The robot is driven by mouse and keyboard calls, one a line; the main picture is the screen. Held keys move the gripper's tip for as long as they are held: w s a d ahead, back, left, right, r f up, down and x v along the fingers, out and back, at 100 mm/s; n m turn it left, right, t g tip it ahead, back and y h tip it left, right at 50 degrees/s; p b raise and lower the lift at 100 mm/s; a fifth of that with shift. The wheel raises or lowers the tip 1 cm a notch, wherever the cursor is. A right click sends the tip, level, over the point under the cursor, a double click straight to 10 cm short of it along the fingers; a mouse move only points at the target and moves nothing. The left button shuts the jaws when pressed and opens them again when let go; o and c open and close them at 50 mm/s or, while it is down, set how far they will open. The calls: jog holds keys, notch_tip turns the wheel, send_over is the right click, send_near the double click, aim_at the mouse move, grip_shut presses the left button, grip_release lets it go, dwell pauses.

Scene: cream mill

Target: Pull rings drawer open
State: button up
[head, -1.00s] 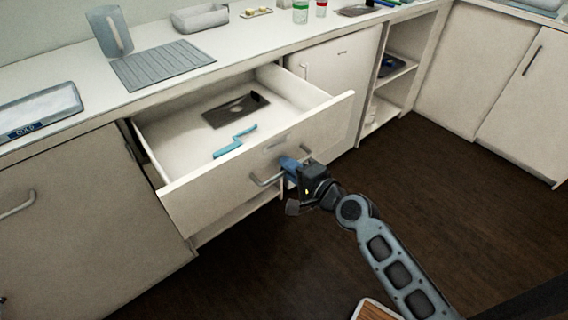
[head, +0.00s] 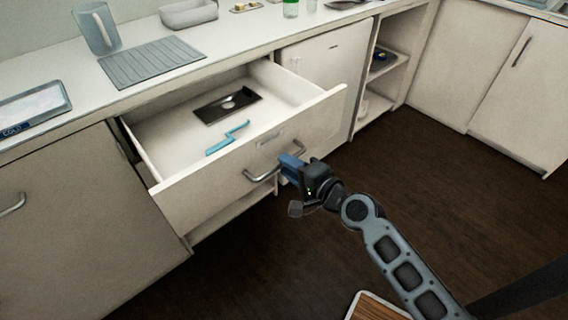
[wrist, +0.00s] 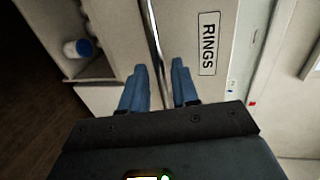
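The rings drawer (head: 215,168) stands well open, pulled out from the counter. My gripper (head: 290,165) is at the right part of the handle. The fingers (wrist: 159,90) are apart, with gaps showing beside the bar, so it is open around or just in front of the handle; the exact depth is unclear.
Inside the drawer lie a dark plate (head: 212,110) and a blue crank-shaped piece (head: 228,138). The counter above holds a jug (head: 97,30), a ribbed mat (head: 150,64) and a COLD tray (head: 35,105). Open shelves (head: 380,75) are to the right. The dark floor (head: 450,190) is clear there.

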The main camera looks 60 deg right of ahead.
jog(key=shift+b+v, duration=0.35)
jog(key=shift+v, duration=2.35)
jog(key=s+a+r+n+y, duration=0.2)
jog(key=s+a+r+n, duration=0.3)
jog(key=s+a+n, duration=0.4)
jog(key=s+a+r+n+y, duration=0.2)
jog(key=s+a+r+n, duration=0.3)
jog(key=s+a+n, duration=0.4)
jog(key=s+n, duration=0.1)
jog(key=n, duration=0.2)
jog(key=shift+s+r+p, duration=0.2)
jog(key=shift+s+p, duration=0.1)
jog(key=shift+p, duration=0.05)
